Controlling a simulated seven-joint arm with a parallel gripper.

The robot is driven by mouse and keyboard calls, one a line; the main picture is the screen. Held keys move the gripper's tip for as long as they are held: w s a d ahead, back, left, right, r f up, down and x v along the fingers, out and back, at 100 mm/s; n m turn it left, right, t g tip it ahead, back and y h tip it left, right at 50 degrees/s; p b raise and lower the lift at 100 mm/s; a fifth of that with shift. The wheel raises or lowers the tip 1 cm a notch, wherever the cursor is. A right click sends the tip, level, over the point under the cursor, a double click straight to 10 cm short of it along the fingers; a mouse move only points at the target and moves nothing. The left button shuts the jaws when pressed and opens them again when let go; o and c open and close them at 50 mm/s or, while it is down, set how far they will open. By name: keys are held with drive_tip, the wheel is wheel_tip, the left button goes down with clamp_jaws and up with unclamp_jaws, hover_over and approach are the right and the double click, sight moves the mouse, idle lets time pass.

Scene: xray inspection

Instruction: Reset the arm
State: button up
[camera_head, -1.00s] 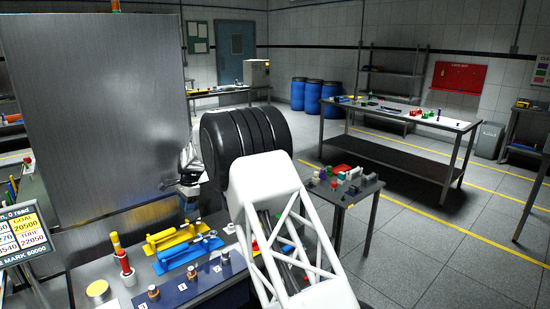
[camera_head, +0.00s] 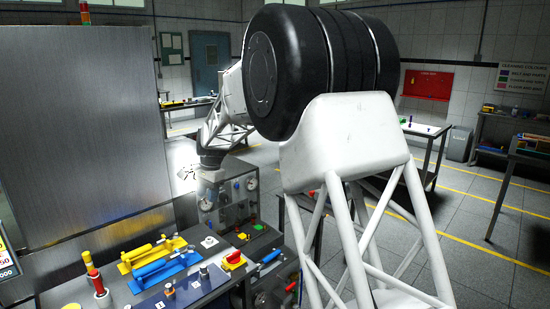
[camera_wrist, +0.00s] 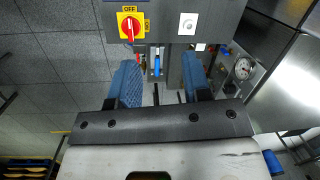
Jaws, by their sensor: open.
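My arm crosses the middle and right of the head view, with its black joint and white lattice link close to the camera. My gripper (camera_wrist: 155,88) shows in the wrist view with two blue ribbed fingers spread apart and nothing between them. Beyond the fingers is a grey panel with a red and yellow rotary switch (camera_wrist: 130,26) marked OFF and a white square with a small knob (camera_wrist: 187,24). A blue-handled tool (camera_wrist: 157,66) shows past the gap between the fingers, apart from them. In the head view the fingers cannot be made out clearly behind the arm.
The bench in front holds a yellow tool (camera_head: 150,252), a blue tool (camera_head: 165,270), a red and yellow post (camera_head: 93,272) and a red and yellow switch (camera_head: 233,261). A gauge box (camera_head: 228,195) stands behind them. A large metal panel (camera_head: 80,140) rises at left.

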drive_tip(key=s+d+r+n+t, duration=0.1)
drive_tip(key=s+d+r, duration=0.3)
drive_tip(key=s+d, duration=0.45)
drive_tip(key=s+d+r+n, duration=0.1)
drive_tip(key=s+d+r, duration=0.2)
drive_tip(key=s+d, duration=0.55)
drive_tip(key=s+d+r+n+t, duration=0.1)
drive_tip(key=s+d+r, duration=0.3)
drive_tip(key=s+d, duration=0.45)
drive_tip(key=s+d+f+n, duration=0.1)
drive_tip(key=s+d+f, duration=0.1)
drive_tip(key=s+d, duration=0.3)
drive_tip(key=s+d+f+n+h, duration=0.1)
drive_tip(key=s+d, duration=0.4)
drive_tip(key=s, duration=0.8)
drive_tip(key=s+d+f+n+t+h, duration=0.1)
drive_tip(key=s+d+f, duration=0.2)
drive_tip(key=s, duration=0.6)
drive_tip(key=d, duration=0.2)
drive_tip(key=shift+d+f, duration=0.4)
